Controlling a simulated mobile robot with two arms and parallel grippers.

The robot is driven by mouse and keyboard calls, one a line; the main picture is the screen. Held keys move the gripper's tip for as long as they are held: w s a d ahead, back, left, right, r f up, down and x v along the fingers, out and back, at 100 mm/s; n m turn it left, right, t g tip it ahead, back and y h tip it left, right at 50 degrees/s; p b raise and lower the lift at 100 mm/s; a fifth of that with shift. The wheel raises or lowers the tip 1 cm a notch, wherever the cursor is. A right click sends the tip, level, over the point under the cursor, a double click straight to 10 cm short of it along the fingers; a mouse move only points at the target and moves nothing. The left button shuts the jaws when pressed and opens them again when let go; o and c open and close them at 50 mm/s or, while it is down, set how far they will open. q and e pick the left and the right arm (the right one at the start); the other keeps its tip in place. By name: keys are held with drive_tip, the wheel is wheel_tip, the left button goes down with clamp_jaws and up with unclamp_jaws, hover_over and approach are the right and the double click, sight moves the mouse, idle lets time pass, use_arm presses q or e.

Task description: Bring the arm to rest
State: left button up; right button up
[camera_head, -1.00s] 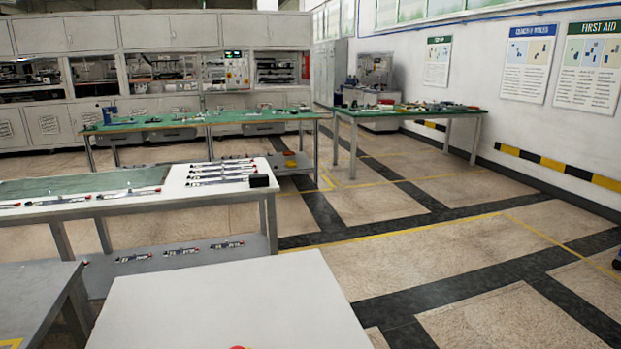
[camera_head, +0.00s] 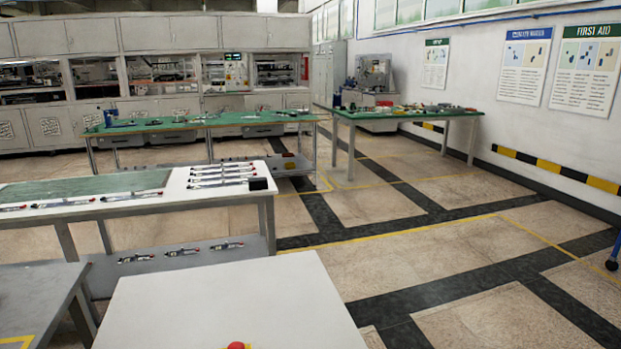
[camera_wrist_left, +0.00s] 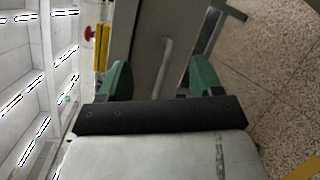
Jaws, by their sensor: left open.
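My left gripper (camera_wrist_left: 160,78) shows in the left wrist view. Its two green fingers stand wide apart beyond a dark bar, and nothing is held between them. Beyond the gap is a grey panel with a pale rod-like part. Neither gripper shows in the head view, and my right gripper is in no frame.
A white worktable (camera_head: 225,197) with several slim parts stands at the left. Green-topped benches (camera_head: 150,125) (camera_head: 372,118) stand further back. A grey table (camera_head: 35,290) is at the lower left. The tiled floor (camera_head: 480,325) at the right is mostly clear. A blue object (camera_head: 615,250) shows at the right edge.

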use_arm(q)
drive_tip(key=s+a+f+m+g+p, duration=0.1)
drive_tip(key=s+a+f+m+g, duration=0.2)
drive_tip(key=s+f+m+g, duration=0.25)
drive_tip(key=s+a+f+m+g+h+p, duration=0.1)
drive_tip(key=s+a+f+m+g+p, duration=0.15)
drive_tip(key=s+f+m, duration=0.4)
drive_tip(key=s+a+f+m+g+p, duration=0.1)
drive_tip(key=s+a+f+m+g, duration=0.25)
drive_tip(key=f+m, duration=0.5)
drive_tip(key=s+a+f+m+g+y, duration=0.1)
drive_tip(key=s+a+f+m+g, duration=0.2)
drive_tip(key=s+a+f, duration=0.3)
drive_tip(key=s+a+p, duration=0.1)
drive_tip(key=s, duration=0.4)
drive_tip(key=shift+a+y, duration=0.15)
drive_tip(key=shift+y, duration=0.25)
drive_tip(key=shift+m+g, duration=0.25)
